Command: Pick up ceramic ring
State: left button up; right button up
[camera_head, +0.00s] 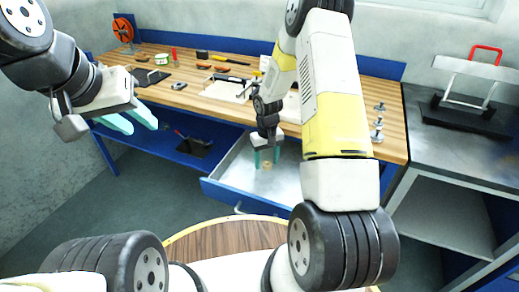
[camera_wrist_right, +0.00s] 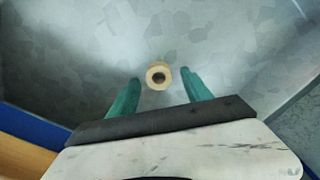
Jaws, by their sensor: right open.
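The ceramic ring (camera_wrist_right: 158,75) is a small beige ring with a dark hole. It lies in the open metal drawer (camera_head: 228,178) and shows small in the head view (camera_head: 267,166). My right gripper (camera_head: 266,162) reaches down into the drawer, with its two teal fingers apart. In the right wrist view the ring lies just beyond the fingertips (camera_wrist_right: 161,75), roughly centred between them, and I cannot tell the exact height gap. My left gripper (camera_head: 143,124) is raised at the left, away from the ring, with its teal fingers apart and nothing between them.
The drawer is pulled out below the wooden workbench (camera_head: 210,100), which holds tools, an orange reel (camera_head: 123,29) and metal parts (camera_head: 378,122). A grey cabinet (camera_head: 450,150) stands at the right. Drawer walls surround my right gripper; the drawer floor around the ring looks clear.

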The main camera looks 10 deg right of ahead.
grip_shut()
jog(key=shift+r, duration=0.1)
